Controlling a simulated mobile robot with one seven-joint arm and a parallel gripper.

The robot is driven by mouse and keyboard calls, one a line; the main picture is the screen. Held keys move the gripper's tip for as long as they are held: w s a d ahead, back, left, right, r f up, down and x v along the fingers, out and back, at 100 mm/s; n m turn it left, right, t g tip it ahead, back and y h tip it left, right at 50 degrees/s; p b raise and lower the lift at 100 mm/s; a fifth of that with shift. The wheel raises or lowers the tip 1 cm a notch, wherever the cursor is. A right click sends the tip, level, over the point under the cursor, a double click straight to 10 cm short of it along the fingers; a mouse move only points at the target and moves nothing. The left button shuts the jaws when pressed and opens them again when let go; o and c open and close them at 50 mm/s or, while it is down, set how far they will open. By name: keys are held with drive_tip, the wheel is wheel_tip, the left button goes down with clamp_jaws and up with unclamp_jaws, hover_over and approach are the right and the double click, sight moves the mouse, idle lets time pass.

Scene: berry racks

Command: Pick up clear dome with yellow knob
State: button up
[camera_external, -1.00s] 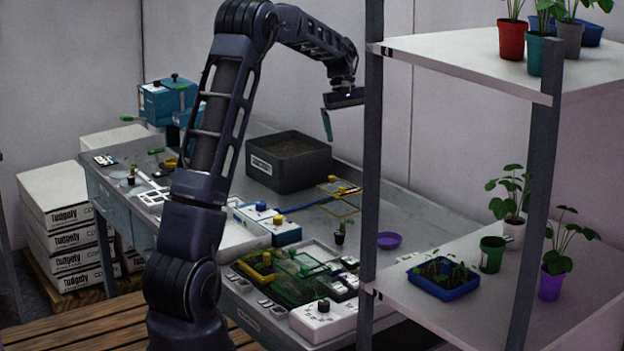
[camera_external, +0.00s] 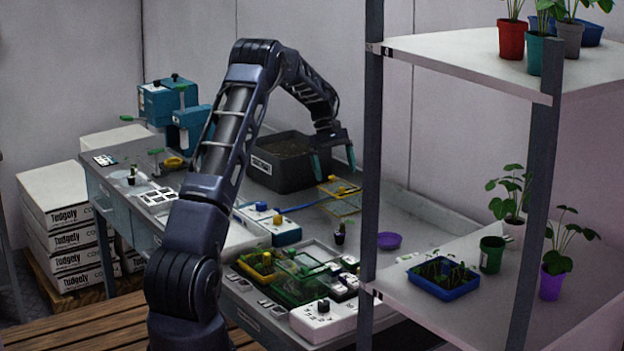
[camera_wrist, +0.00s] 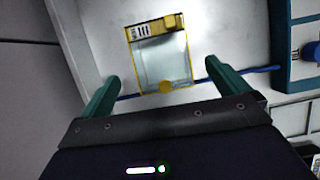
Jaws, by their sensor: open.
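The clear dome (camera_external: 341,203) has yellow edges and stands on the bench, right of the dark soil bin.
A dark soil bin (camera_external: 286,178) stands close left of the dome. A blue cable (camera_wrist: 245,71) runs past the dome to a blue-white box (camera_external: 272,222). A small potted seedling (camera_external: 340,236) and purple dish (camera_external: 389,240) stand in front. A shelf post (camera_external: 371,150) rises at right.

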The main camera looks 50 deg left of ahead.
sight(339, 191)
drive_tip(key=shift+x, duration=3.75)
drive_tip(key=shift+a, duration=0.15)
drive_tip(key=c, duration=1)
